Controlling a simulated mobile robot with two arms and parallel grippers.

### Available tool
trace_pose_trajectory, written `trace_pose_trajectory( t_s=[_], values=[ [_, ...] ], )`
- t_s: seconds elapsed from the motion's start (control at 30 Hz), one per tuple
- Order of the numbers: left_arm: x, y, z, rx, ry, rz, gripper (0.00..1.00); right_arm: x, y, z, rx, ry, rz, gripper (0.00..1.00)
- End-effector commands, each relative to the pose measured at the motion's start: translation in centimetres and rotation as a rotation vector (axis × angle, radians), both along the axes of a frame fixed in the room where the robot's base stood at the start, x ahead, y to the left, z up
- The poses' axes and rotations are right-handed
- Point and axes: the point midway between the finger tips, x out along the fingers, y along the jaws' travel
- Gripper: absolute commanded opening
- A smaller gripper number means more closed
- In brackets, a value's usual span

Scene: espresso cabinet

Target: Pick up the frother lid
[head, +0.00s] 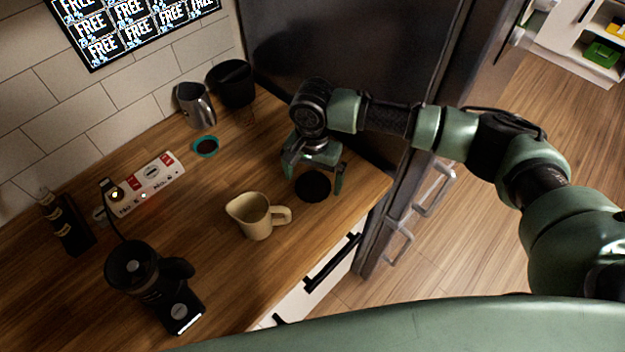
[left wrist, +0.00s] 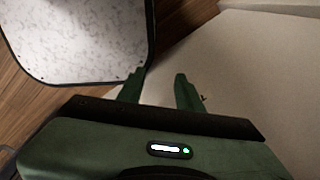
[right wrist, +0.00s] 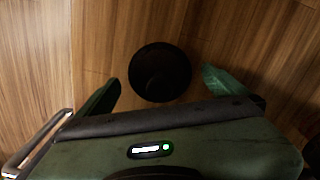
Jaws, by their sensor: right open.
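The frother lid looks to be the round black disc (head: 313,186) lying flat on the wooden counter, near the edge by the fridge. It also shows in the right wrist view (right wrist: 160,72). My right gripper (head: 312,177) is open above the lid, with a finger on either side of it; both fingers look apart from it. In the right wrist view the lid lies between and slightly beyond the fingertips (right wrist: 160,80). My left gripper (left wrist: 158,79) is open with nothing between its fingers, away from the counter.
A cream pitcher (head: 254,216) stands left of the lid. A metal jug (head: 194,105), a black container (head: 233,84) and a small teal dish (head: 205,147) are further back. A black appliance (head: 140,272) stands front left. The dark fridge (head: 350,50) borders the counter's right.

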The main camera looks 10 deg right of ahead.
Motion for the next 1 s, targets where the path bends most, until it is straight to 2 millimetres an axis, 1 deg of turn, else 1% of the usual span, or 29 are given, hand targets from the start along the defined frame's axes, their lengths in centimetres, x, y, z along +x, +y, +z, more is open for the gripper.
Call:
trace_pose_trajectory(
  t_s=[0.1, 0.3, 0.33, 0.53, 0.57, 0.83, 1.0],
  values=[
    [0.0, 0.0, 0.2, 0.0, -0.001, 0.0, 0.36, 0.0, 0.0, -0.8, -0.001, 0.001, 0.001, 1.0],
    [0.1, 0.0, 0.2, 0.0, -0.001, 0.0, 0.36, 0.0, 0.0, -1.0, -0.001, -0.001, 0.001, 1.0],
    [0.1, 0.0, 0.2, 0.0, 0.0, 0.0, 0.36, 0.0, 0.0, -1.0, -0.001, -0.001, 0.001, 0.97],
    [0.1, 0.0, 0.2, 0.0, -0.001, 0.0, 0.36, 0.0, 0.0, -0.9, -0.001, -0.001, 0.001, 0.42],
    [0.1, 0.0, 0.2, 0.0, -0.001, 0.0, 0.36, 0.0, 0.0, -0.9, -0.001, -0.001, 0.001, 0.39],
    [0.1, 0.0, 0.1, 0.0, -0.001, 0.0, 0.36, 0.0, 0.0, -0.8, 0.0, -0.001, 0.001, 0.39],
    [0.1, 0.0, -0.1, 0.0, -0.001, 0.0, 0.36, 0.1, 0.0, 0.3, 0.002, -0.003, 0.001, 0.39]
  ],
)
